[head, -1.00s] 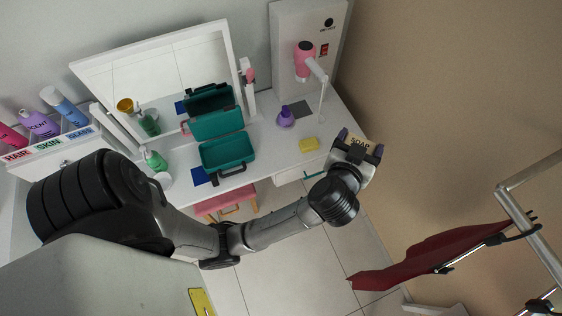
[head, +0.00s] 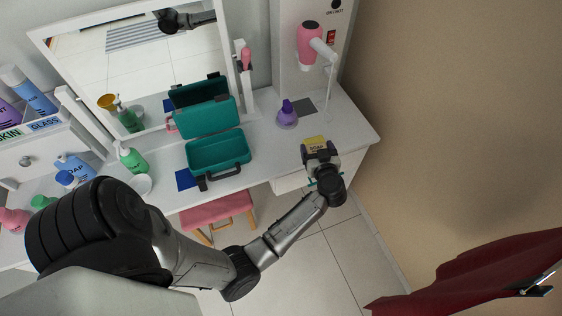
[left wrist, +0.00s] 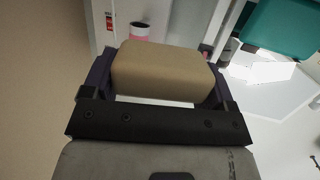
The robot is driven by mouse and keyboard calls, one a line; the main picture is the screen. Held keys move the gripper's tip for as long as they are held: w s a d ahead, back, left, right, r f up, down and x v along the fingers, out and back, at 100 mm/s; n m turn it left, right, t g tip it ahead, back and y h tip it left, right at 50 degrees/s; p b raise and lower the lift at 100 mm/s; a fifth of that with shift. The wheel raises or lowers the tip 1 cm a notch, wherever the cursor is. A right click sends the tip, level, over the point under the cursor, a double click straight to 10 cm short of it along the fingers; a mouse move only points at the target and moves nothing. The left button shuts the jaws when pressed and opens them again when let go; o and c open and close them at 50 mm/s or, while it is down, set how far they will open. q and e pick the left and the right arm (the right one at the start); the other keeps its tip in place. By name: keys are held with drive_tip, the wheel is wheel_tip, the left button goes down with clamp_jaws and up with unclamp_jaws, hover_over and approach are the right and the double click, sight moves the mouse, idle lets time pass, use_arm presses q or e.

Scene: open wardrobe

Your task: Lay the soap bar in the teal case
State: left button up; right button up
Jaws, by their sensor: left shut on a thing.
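The tan soap bar (left wrist: 165,72) sits between the fingers of my left gripper (left wrist: 160,85), which is shut on it. In the head view my left gripper (head: 321,153) holds the soap bar (head: 317,149) above the table's front right part. The teal case (head: 219,154) stands open on the table, to the left of the gripper, with its lid raised at the back and its tray empty. Part of the teal case also shows at the upper right of the left wrist view (left wrist: 282,25). My right gripper is not in view.
A purple bottle (head: 287,116) stands between the case and a pink hair dryer (head: 310,44). A green pump bottle (head: 131,158) is left of the case. A mirror (head: 145,65) stands behind; a pink stool (head: 217,209) is below.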

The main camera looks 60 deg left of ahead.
use_arm(q)
drive_tip(key=shift+n+g+y, duration=0.3)
drive_tip(key=shift+n+g, duration=0.4)
drive_tip(key=shift+g, duration=0.2)
drive_tip(key=f, duration=0.1)
drive_tip(key=s+a+f, duration=0.1)
drive_tip(key=f, duration=0.1)
drive_tip(key=shift+s+a+f, duration=0.2)
drive_tip(key=shift+s+f, duration=0.05)
drive_tip(key=shift+s+n+g, duration=0.25)
drive_tip(key=shift+n+g, duration=0.15)
drive_tip(key=shift+g, duration=0.2)
